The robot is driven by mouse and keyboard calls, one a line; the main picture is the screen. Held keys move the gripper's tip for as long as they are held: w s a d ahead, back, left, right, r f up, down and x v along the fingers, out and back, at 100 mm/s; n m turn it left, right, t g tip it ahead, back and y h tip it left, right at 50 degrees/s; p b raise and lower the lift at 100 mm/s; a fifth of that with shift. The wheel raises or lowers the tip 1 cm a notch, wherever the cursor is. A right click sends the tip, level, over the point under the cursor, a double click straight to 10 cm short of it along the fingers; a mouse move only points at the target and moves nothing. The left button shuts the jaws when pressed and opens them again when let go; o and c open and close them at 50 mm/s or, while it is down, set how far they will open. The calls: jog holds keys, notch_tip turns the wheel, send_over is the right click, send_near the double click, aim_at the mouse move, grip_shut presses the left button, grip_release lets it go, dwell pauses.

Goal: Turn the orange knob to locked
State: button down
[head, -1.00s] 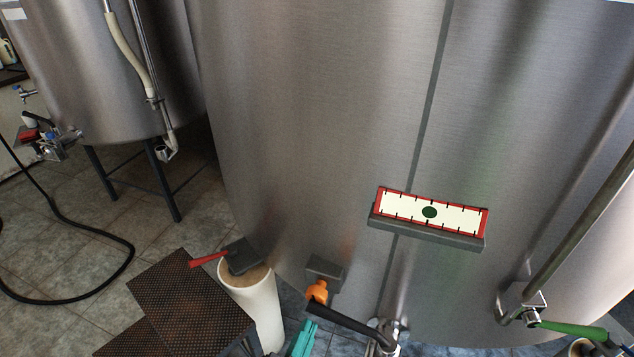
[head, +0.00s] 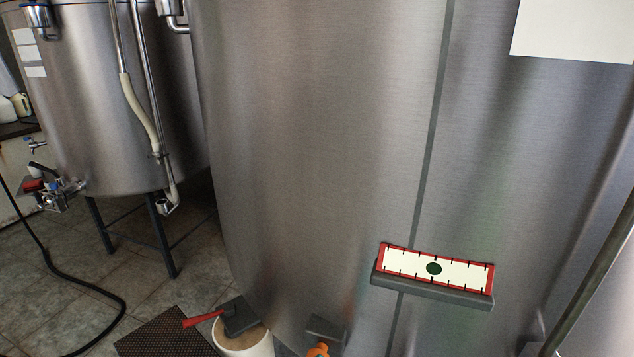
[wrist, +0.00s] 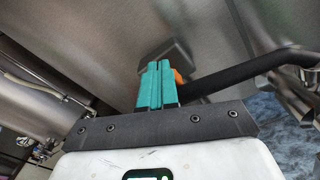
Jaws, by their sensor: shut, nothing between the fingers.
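The orange knob (head: 318,349) shows at the bottom edge of the head view, below a small grey block on the steel tank (head: 310,150). Only its upper part is in that frame. In the wrist view a small bit of the orange knob (wrist: 178,76) shows just right of my gripper's fingertips; the fingers hide the rest. My gripper (wrist: 157,66) has teal fingers, shut together with nothing between them, pointing at the grey block. I cannot tell whether the fingers touch the knob. My gripper is not in the head view now. The knob's setting cannot be read.
A black handle (wrist: 235,77) extends right of the fingers in the wrist view. A red-handled lever on a dark block (head: 240,316) sits over a white cylinder (head: 245,343). A red-framed gauge panel (head: 434,269) juts from the tank. A dark textured step (head: 165,335) stands lower left.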

jog(key=shift+w+d+f, duration=0.1)
jog(key=shift+w+d, duration=0.15)
jog(key=shift+w, duration=0.25)
jog(key=shift+d+f+p, duration=0.25)
jog(key=shift+p, duration=0.05)
dwell(1.0)
jog(key=shift+s+d+r+p, duration=0.1)
jog(key=shift+d+r+p, duration=0.05)
jog(key=shift+r+p, duration=0.3)
jog(key=p+v, duration=0.2)
jog(key=v, duration=0.4)
jog(key=shift+s+f, duration=0.15)
jog(key=shift+s, duration=0.1)
